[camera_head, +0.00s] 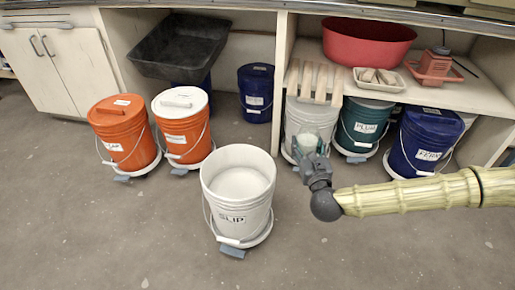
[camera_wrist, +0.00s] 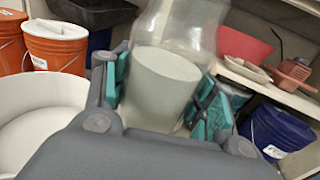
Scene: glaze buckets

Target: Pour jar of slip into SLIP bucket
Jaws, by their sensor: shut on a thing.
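The white SLIP bucket (camera_head: 237,190) stands open on the floor in the middle, with pale material visible inside. Its wide white rim also shows at the left of the wrist view (camera_wrist: 40,92). My gripper (camera_head: 310,150) is up and to the right of this bucket, apart from it. It is shut on a clear jar (camera_wrist: 180,25) with pale grey-white slip (camera_wrist: 165,80) in it. In the wrist view the jar stands between the two teal finger pads and looks roughly upright or only slightly tilted. In the head view the jar is partly hidden by my gripper.
Two orange buckets (camera_head: 123,135) stand at the left, the right one with a white lid. Behind my gripper are a whitish bucket (camera_head: 298,115), a green PLUM bucket (camera_head: 362,125) and a blue bucket (camera_head: 425,140). A shelf (camera_head: 450,92) holds a red basin (camera_head: 367,40). The front floor is clear.

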